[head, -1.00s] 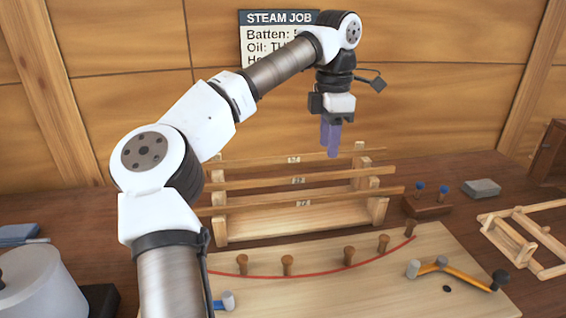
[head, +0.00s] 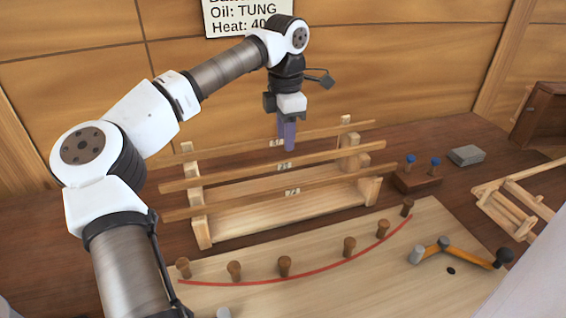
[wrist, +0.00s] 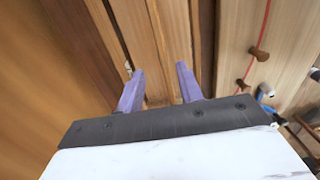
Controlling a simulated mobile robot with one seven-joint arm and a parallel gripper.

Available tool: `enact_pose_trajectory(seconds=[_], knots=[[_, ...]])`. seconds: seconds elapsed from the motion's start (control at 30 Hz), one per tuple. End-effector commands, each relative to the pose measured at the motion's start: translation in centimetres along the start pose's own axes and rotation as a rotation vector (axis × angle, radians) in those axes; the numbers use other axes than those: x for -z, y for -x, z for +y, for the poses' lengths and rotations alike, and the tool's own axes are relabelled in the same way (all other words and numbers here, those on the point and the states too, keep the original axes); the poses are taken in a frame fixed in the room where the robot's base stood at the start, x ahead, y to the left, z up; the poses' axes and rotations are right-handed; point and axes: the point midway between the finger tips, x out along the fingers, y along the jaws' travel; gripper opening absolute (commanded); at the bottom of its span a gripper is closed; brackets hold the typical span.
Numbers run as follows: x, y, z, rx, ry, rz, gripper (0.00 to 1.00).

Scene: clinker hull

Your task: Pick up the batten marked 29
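Three long wooden battens lie across a pale rack (head: 200,235) in the head view: a back one (head: 225,149), a middle one (head: 220,176) and a front one (head: 240,201).
A pale board (head: 330,285) with several pegs and a curved red line lies in front of the rack. A block with two blue-topped pins (head: 417,180), a grey block (head: 466,155) and a wooden frame stand right.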

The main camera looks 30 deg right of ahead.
Motion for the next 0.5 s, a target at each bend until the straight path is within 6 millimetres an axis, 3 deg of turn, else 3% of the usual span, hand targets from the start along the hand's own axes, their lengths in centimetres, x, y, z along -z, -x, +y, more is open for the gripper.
enact_pose_trajectory(seconds=[0.17,0.5], knots=[[0.0,-1.0,-0.1,0.001,0.0,0.0,0.36],[0.1,-5.5,-0.5,0.001,-0.001,-0.001,0.36]])
